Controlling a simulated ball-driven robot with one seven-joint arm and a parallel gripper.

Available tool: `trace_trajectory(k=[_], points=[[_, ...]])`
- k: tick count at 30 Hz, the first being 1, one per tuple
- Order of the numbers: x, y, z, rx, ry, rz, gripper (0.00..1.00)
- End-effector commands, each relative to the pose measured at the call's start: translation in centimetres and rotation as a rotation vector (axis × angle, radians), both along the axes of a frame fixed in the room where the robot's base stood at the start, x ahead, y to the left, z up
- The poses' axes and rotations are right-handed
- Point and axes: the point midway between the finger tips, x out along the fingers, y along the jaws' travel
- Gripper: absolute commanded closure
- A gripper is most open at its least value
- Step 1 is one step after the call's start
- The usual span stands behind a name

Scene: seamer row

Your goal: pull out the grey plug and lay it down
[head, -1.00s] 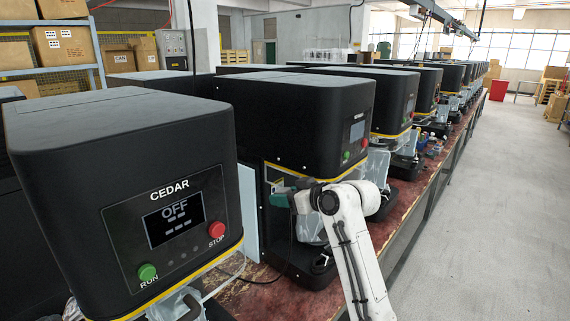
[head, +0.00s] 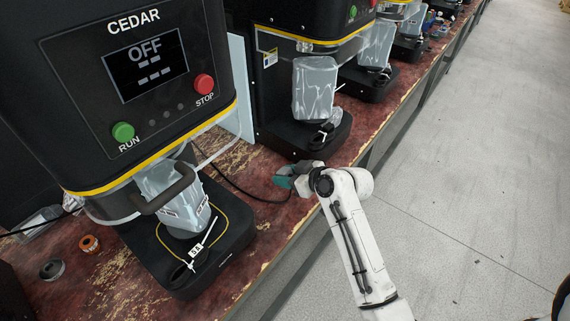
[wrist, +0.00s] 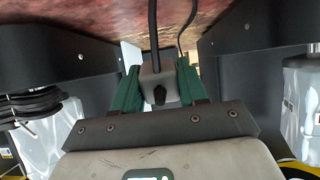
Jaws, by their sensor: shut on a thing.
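My gripper (head: 284,181) is low over the red bench near its front edge, between two black machines, in the head view. In the wrist view its green fingers (wrist: 158,84) are shut on the sides of the grey plug (wrist: 159,70). The plug is a small grey block with a dark round end, and a black cable runs from it towards the bench. In the head view the plug is hidden at the fingers, but its black cable (head: 237,188) curves across the bench to the gripper. I cannot tell whether the plug touches the bench.
The near CEDAR machine (head: 150,75) reads OFF, with green RUN and red STOP buttons. A second machine (head: 270,90) stands behind my gripper. The worn red bench (head: 262,228) is bare around the gripper.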

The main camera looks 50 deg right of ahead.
Motion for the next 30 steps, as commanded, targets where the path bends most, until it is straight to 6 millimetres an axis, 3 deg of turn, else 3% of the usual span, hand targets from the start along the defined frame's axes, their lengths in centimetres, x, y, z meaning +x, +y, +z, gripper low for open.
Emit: trace_trajectory(k=[18, 30], points=[[0.0, 0.0, -5.9, 0.002, 0.0, -0.001, 1.0], [0.0, 0.0, -6.7, 0.001, 0.0, 0.0, 1.0]])
